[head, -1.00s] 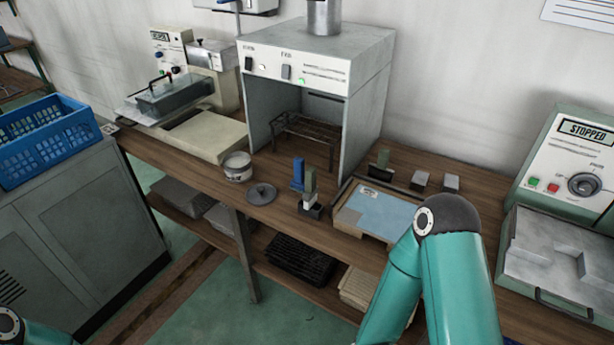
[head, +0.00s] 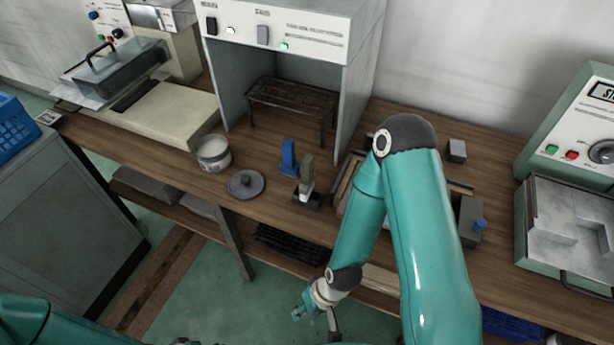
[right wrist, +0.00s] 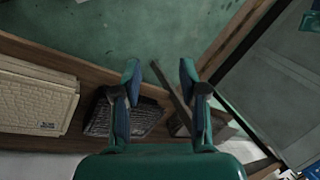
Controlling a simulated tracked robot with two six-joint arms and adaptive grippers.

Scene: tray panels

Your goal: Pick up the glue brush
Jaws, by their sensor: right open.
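A small dark holder (head: 307,199) stands on the bench in front of the grey hood. An olive-handled tool (head: 307,172) with a pale lower part stands upright at it, and a blue-handled one (head: 289,157) is just behind to its left. Either may be the glue brush; I cannot tell which. My right gripper (head: 318,316) hangs low in front of the bench edge, below and apart from these tools. In the right wrist view its two fingers (right wrist: 160,73) are spread and empty, above the floor and lower shelf. My left gripper is out of sight.
An open white pot (head: 213,155) and a round lid (head: 246,184) are left of the holder. The hood (head: 348,95) stands behind. My right arm covers part of the wooden tray.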

